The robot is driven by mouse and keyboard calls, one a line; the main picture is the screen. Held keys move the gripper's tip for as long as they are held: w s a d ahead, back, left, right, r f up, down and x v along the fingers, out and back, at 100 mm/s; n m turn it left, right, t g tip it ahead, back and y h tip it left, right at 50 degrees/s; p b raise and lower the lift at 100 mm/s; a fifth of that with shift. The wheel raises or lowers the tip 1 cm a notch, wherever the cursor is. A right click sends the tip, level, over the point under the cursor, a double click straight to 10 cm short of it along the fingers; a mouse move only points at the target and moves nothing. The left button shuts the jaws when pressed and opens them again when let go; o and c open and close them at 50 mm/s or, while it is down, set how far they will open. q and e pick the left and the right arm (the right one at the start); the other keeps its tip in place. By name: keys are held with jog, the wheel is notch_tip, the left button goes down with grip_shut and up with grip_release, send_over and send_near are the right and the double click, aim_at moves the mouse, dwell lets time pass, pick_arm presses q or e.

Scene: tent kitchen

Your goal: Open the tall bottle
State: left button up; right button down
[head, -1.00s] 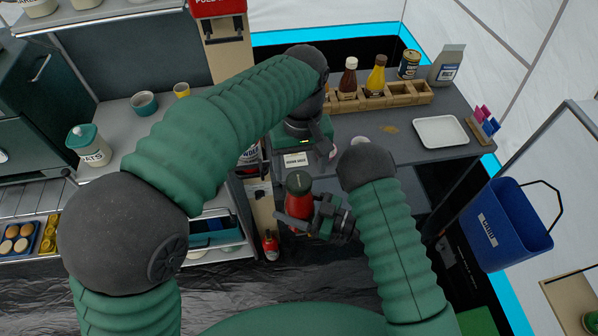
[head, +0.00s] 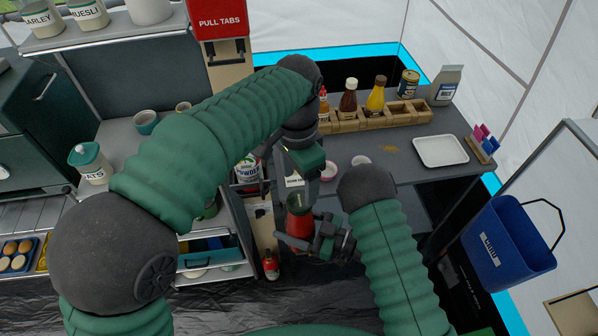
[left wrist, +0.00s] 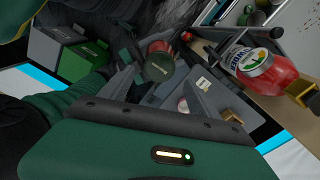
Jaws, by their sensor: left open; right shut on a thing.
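The tall bottle (head: 300,224) is red with a dark green cap (head: 296,203). It stands upright in my right gripper (head: 297,240), which is shut on its body. My left gripper (head: 303,188) points down just above the cap and is open. In the left wrist view, the green cap (left wrist: 158,67) is seen from above, between the spread fingers of my left gripper (left wrist: 162,80). I cannot tell whether those fingers touch the cap.
Behind stands a counter with a wooden rack (head: 405,112) of sauce bottles, a white tray (head: 440,151) and a small pink bowl (head: 329,172). A blue bin (head: 509,238) hangs at the right.

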aim_at(300, 200)
pick_arm(q)
notch_tip(300, 200, down, 6)
jog(key=shift+r, duration=0.1)
jog(key=c, duration=1.4)
jog(key=n, duration=0.4)
jog(key=shift+c, duration=0.2)
jog(key=n, duration=0.5)
jog(key=o, duration=1.5)
jog(key=shift+r, duration=0.1)
